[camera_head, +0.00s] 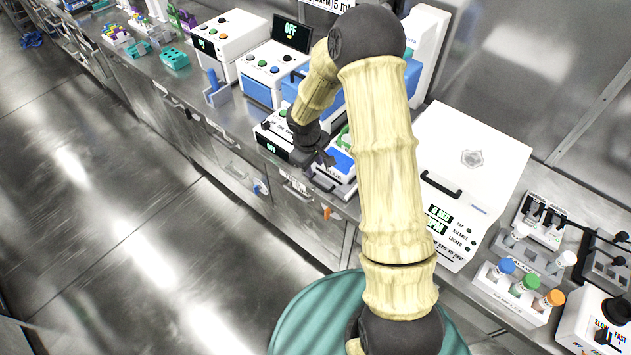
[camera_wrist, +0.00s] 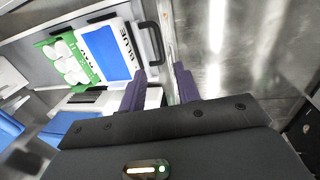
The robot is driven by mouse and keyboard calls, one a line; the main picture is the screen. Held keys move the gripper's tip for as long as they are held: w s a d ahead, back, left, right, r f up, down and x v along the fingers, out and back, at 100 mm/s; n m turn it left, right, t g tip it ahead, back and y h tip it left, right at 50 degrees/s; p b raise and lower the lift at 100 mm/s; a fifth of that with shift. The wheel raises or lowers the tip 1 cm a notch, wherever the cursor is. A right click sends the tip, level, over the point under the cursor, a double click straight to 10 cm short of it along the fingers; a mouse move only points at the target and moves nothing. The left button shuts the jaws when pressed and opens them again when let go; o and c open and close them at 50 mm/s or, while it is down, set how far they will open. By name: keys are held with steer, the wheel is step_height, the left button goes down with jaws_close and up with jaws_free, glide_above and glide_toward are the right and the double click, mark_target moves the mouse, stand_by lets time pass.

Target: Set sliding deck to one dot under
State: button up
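My gripper (camera_wrist: 160,86) is open, its two dark purple fingers apart with nothing seen between them. Just beyond the fingertips in the wrist view is a white deck-like unit (camera_wrist: 131,35). It carries a blue panel (camera_wrist: 103,53) beside the word BLUE, a green holder with white round pieces (camera_wrist: 67,60) and a black bar handle (camera_wrist: 150,43). The handle is close to the fingers but apart from them. In the head view, my gripper is at the counter's front, beside the unit's blue panel (camera_head: 341,161). I cannot make out dot marks or be sure this is the sliding deck.
A white device with an OFF display (camera_head: 271,147) stands left of my gripper. A large white lidded box (camera_head: 468,165) is to the right. Farther right is a sample rack (camera_head: 513,306) with coloured caps. The floor (camera_head: 110,230) before the counter is clear.

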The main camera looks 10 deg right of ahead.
mark_target(318, 185)
steer(key=f, duration=0.3)
steer(key=d+f+p, duration=0.1)
steer(key=f, duration=0.3)
steer(key=w+f, duration=0.1)
steer(key=f, duration=0.2)
steer(key=shift+d+f, duration=0.3)
